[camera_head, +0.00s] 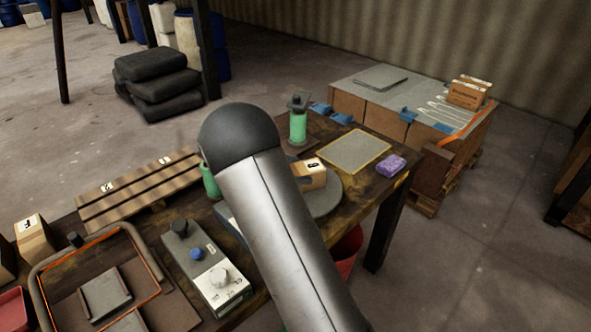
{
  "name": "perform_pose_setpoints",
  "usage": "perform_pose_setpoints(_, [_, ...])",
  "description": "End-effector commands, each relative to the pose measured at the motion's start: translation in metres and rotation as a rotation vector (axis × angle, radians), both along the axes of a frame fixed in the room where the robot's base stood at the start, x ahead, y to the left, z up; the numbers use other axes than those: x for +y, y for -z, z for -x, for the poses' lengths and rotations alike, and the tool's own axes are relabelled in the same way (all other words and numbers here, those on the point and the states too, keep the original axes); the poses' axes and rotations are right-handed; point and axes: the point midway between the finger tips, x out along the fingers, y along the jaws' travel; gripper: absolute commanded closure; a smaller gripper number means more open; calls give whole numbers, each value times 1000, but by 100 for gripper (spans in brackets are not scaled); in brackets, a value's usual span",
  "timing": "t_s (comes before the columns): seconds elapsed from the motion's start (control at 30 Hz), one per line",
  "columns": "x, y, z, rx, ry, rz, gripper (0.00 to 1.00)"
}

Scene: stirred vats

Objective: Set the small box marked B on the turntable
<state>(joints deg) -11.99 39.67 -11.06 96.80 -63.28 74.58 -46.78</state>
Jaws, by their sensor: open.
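A small brown cardboard box (313,175) with a white label bearing a dark mark sits at the middle of the workbench. The mark is too small to read surely; it may be a B. The box appears to be on the round grey turntable (324,201), though its base and left side are partly hidden by my arm. My arm, a light grey link with a black rounded joint, crosses the middle of the view and covers part of the turntable. My gripper does not show.
A box marked F (33,239) stands at the bench's left. A control box with knobs (206,267), an orange-edged tray (62,261), a slatted rack (137,190), a green bottle (298,126), a yellow-edged mat (354,151) and a purple block (389,165) share the bench.

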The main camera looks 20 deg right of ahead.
Motion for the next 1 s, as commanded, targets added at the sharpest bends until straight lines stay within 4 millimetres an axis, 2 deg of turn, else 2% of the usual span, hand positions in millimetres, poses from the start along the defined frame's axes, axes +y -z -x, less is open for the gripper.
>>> perform_pose_setpoints(0.17, [24,-11,-3,-3,-4,-1,19])
perform_pose_setpoints(0.4, [73,-32,-7,-3,-3,-1,19])
perform_pose_setpoints(0.6, [101,-43,-8,-2,-1,0,19])
perform_pose_setpoints(0.87, [109,-48,-6,-6,8,-10,19])
perform_pose_setpoints(0.97, [101,-51,12,-53,57,-77,19])
perform_pose_setpoints(1.0, [97,-53,26,-88,96,-126,19])
